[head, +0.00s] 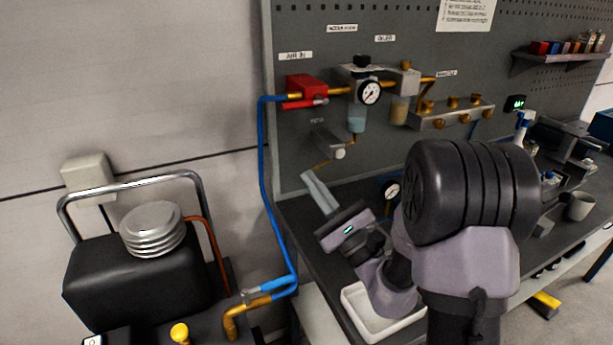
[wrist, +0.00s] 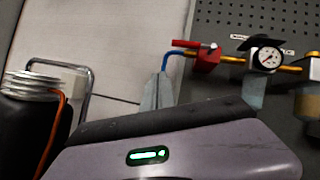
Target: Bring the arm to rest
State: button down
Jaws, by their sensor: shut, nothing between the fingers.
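My arm (head: 470,210) is bent over the bench, its large dark joint close to the head camera. My gripper (head: 307,176) points up and left, toward the panel, near the left edge of the bench. Its pale fingers are together with nothing held between them. In the wrist view the fingers (wrist: 162,76) show above my purple-grey wrist housing, in front of the wall and the panel edge. The housing hides what lies below it.
A blue hose (head: 263,170) runs down to a black compressor (head: 130,275) at left. A white tray (head: 352,310) sits below my arm. A cup (head: 580,206) stands at right.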

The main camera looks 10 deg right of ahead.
jog(key=s+a+r+n+g+y, duration=0.4)
jog(key=s+a+n+g+y, duration=0.5)
jog(key=a, duration=0.3)
jog(key=s+a+f+n+g+h, duration=0.2)
jog(key=s+a+n+g+h, duration=0.15)
jog(key=s+g, duration=0.3)
jog(key=s+a+f+n+g+h, duration=0.2)
jog(key=s+a+f+n+g, duration=0.15)
jog(key=s+n+g, duration=0.35)
jog(key=s+d+f+t+h, duration=0.3)
jog(key=s+d+f+h, duration=0.4)
jog(key=d+h, duration=0.15)
jog(key=w+d+r+n+t+h, duration=0.1)
jog(key=w+d+r+t+h, duration=0.1)
jog(key=d+t+h, duration=0.2)
jog(key=d, duration=0.3)
jog(key=shift+w+d+h, duration=0.2)
jog(key=shift+w+h, duration=0.05)
jog(key=shift+h, duration=0.15)
jog(key=c, duration=2.1)
grip_release()
jog(key=shift+r, duration=0.1)
